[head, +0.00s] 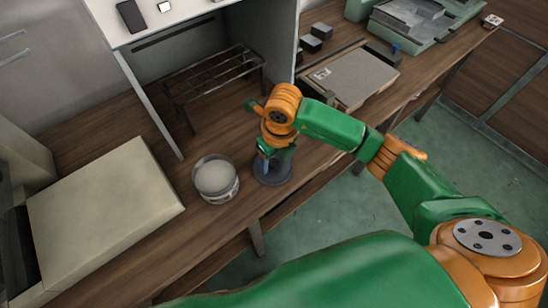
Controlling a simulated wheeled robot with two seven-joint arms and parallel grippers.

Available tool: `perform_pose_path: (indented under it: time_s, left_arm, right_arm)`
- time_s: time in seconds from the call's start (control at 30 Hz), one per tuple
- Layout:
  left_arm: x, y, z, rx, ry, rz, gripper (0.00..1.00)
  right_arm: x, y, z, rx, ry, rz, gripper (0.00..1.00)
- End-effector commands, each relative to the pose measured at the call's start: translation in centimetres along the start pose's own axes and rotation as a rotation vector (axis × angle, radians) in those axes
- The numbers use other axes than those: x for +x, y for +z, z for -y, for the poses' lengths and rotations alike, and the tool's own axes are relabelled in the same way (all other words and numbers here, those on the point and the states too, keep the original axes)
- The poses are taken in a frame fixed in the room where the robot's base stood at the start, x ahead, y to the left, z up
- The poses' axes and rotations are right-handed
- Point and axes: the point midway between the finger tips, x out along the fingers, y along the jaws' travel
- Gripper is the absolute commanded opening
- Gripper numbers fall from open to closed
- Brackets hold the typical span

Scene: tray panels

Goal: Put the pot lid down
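The pot lid, a dark grey round disc (284,179), is near the front edge of the wooden counter, right of the pot. My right gripper (267,166) points down at the middle of the lid. Its fingers are small and partly hidden by the wrist, so I cannot tell if they are closed on the knob. I also cannot tell if the lid rests on the counter or is just above it. A round light-grey pot (216,182) stands uncovered left of the lid, apart from it. My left gripper is not in view.
A large beige box (105,210) lies at the left. A dark wire rack (212,75) stands behind the pot, under a white shelf (160,22). A flat grey-beige case (350,77) and a green tray (385,35) are at the back right. Bare wood (185,160) shows behind the pot.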

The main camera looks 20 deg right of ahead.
Motion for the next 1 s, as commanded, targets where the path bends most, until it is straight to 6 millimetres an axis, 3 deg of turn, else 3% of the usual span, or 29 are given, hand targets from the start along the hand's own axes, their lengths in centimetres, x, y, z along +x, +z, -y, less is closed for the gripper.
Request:
perform_pose_path:
  time_s: [0.37, 0.47, 0.63, 0.8, 1.0]
  left_arm:
    - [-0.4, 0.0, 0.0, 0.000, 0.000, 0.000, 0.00]
    - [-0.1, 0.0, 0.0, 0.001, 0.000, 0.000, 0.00]
    - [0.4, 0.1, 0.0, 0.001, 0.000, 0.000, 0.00]
    - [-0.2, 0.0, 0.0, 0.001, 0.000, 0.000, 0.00]
    - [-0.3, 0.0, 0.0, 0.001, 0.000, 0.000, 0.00]
  right_arm:
    - [-0.9, 0.1, 0.0, 0.000, 0.000, 0.002, 0.61]
    - [-2.8, 0.2, 0.1, -0.001, -0.002, 0.006, 0.61]
    - [-7.5, 0.2, 0.0, -0.002, -0.002, 0.007, 0.61]
    - [-11.4, 0.1, 0.1, 0.000, -0.003, 0.004, 0.61]
    - [-12.4, 0.0, 0.0, 0.000, 0.000, 0.000, 0.61]
